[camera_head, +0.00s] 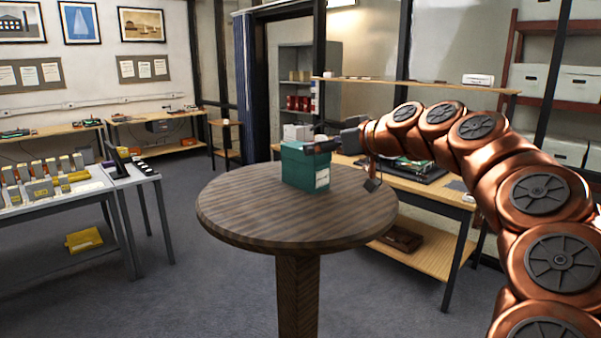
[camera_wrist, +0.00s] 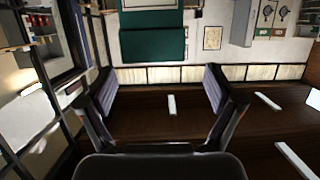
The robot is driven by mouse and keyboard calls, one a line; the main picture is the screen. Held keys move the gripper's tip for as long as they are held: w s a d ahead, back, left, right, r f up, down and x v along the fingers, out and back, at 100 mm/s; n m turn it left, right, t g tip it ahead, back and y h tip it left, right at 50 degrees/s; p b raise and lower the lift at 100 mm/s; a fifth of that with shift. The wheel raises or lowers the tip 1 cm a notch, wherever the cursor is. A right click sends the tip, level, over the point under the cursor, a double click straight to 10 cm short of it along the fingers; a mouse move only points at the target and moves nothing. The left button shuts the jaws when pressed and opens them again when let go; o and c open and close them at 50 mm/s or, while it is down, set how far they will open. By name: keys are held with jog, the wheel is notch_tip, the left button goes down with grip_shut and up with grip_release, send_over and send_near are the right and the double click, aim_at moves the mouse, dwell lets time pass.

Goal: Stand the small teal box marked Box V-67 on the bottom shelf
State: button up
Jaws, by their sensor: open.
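A teal box (camera_head: 304,167) stands upright on the round wooden table (camera_head: 240,222), with a pale label on its right-hand face. The label is too small to read. My gripper (camera_head: 325,147) is at the upper right edge of the box, reaching in from the right. In the wrist view the open fingers of my gripper (camera_wrist: 157,85) are spread wide with nothing between them. The teal box (camera_wrist: 139,44) shows there beyond the fingertips, in the upper middle. I cannot tell whether a finger touches it. Which shelf is the bottom shelf is unclear.
A wooden bench with a low shelf (camera_head: 433,258) stands behind the table at the right. A rack (camera_head: 545,101) with white boxes is at the far right. A grey table (camera_head: 60,207) with small boxes is at the left. The front of the round table is clear.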

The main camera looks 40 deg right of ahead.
jog(key=shift+d+p+x, duration=0.1)
jog(key=shift+p+x, duration=0.35)
jog(key=shift+x, duration=0.3)
jog(key=shift+d+p+x, duration=0.15)
jog(key=shift+p+x, duration=0.25)
jog(key=shift+x, duration=0.4)
jog(key=p+x, duration=0.1)
jog(key=x, duration=0.3)
jog(key=shift+d+p, duration=0.15)
jog(key=shift+p, duration=0.25)
jog(key=shift+c, duration=0.4)
jog(key=shift+f, duration=0.15)
jog(key=c, duration=1.6)
jog(key=shift+o, duration=0.2)
jog(key=shift+r+b, duration=0.8)
jog(key=shift+r, duration=0.85)
jog(key=shift+s+r, duration=0.1)
jog(key=shift+r, duration=0.1)
jog(key=s+a+b, duration=0.2)
jog(key=s+a, duration=0.1)
jog(key=s, duration=0.4)
jog(key=s+a+r+b, duration=0.1)
jog(key=s+a+b, duration=0.2)
jog(key=s, duration=0.4)
jog(key=shift+s+r, duration=0.3)
jog(key=shift+r, duration=0.05)
